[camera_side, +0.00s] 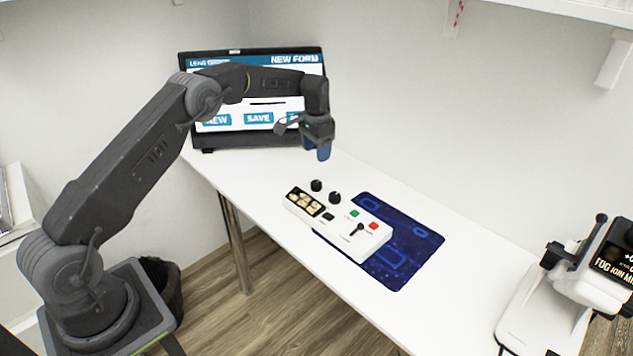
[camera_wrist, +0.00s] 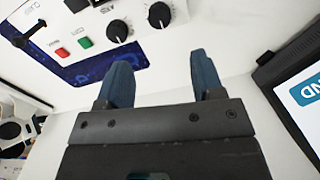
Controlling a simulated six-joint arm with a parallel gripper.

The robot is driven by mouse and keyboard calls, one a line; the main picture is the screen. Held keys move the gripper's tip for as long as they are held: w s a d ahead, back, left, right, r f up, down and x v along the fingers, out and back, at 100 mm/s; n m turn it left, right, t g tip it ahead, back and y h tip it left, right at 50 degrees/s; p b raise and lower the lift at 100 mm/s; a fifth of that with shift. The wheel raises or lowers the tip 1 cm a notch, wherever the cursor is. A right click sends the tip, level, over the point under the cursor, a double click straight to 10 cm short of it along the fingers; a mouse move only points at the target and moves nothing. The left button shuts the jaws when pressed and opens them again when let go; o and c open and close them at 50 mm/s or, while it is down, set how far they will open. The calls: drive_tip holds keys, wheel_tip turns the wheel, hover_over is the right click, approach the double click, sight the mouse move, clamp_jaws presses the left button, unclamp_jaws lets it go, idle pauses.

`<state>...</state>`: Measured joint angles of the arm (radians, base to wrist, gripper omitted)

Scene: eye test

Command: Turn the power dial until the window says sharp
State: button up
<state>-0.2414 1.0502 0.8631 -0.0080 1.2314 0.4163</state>
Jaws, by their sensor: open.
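A white control box (camera_side: 340,224) sits on the table, with two black knobs, one at the back (camera_side: 316,185) and one nearer (camera_side: 335,197). Both knobs also show in the wrist view, one larger (camera_wrist: 118,30) and one beside it (camera_wrist: 159,15). Which knob is the power dial I cannot tell. A small dark window (camera_side: 305,202) with pale yellow marks is at the box's left end; I cannot read the word sharp there. My gripper (camera_side: 321,152) is open and empty, above the table behind the box, apart from the knobs. Its two blue fingers (camera_wrist: 161,72) show in the wrist view.
A dark blue mat (camera_side: 420,237) lies partly under the box. The box also has a green button (camera_side: 354,213), a red button (camera_side: 373,226) and a black lever (camera_side: 357,231). A monitor (camera_side: 258,105) stands behind my arm. A white device with a black screen (camera_side: 615,262) is at right.

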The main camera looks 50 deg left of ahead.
sight(316, 183)
wheel_tip(316, 183, down, 11)
drive_tip(key=shift+f, duration=0.1)
idle(0.4)
drive_tip(key=c, duration=0.9)
